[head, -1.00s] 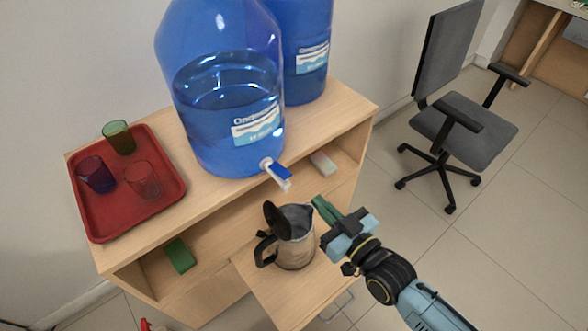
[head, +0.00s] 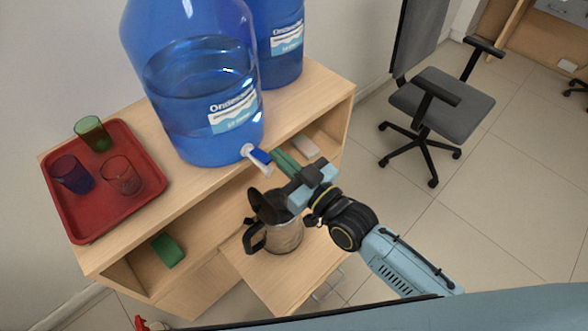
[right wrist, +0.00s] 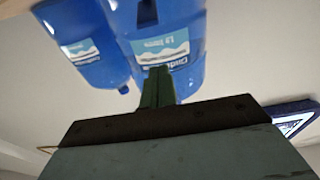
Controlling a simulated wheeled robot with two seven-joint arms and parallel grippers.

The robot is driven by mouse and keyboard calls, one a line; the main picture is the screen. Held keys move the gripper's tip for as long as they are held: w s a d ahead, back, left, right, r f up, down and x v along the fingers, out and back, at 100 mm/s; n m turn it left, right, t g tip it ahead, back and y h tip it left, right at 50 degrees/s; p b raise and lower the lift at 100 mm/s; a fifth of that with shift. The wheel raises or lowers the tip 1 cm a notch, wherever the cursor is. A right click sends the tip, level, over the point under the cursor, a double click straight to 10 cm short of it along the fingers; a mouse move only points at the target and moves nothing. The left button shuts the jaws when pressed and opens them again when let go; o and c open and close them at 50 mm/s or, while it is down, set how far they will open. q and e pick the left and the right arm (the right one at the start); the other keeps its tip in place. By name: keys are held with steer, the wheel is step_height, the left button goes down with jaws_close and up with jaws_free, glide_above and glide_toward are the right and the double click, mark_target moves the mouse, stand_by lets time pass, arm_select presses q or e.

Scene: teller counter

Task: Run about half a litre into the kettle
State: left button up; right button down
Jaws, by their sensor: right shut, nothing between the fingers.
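The kettle (head: 284,238) stands upright on a pulled-out shelf below the dispenser, its dark lid raised. A large blue water bottle (head: 190,90) stands on the cabinet top, partly filled. Its white tap with a blue lever (head: 259,157) juts over the cabinet's front edge, above the kettle. My right gripper (head: 280,160) is shut and empty, its green fingers close beside the tap lever; whether they touch I cannot tell. In the right wrist view the fingers (right wrist: 157,88) point at the bottle (right wrist: 165,45). No water stream is visible. My left gripper is not in view.
A red tray (head: 146,190) with several coloured glasses sits at the left of the cabinet top. A second blue bottle (head: 280,62) stands behind. A green block (head: 168,250) and a pale block (head: 304,145) lie in the cabinet's open compartment. An office chair (head: 440,105) stands right.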

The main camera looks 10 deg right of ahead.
mark_target(272, 161)
steer(key=x, duration=0.4)
step_height(272, 161, down, 3)
steer(key=shift+r+b, duration=0.2)
steer(key=shift+b, duration=0.2)
steer(key=shift+s+d+f, duration=0.15)
steer(key=shift+s+f, duration=0.1)
steer(key=shift+f, duration=0.45)
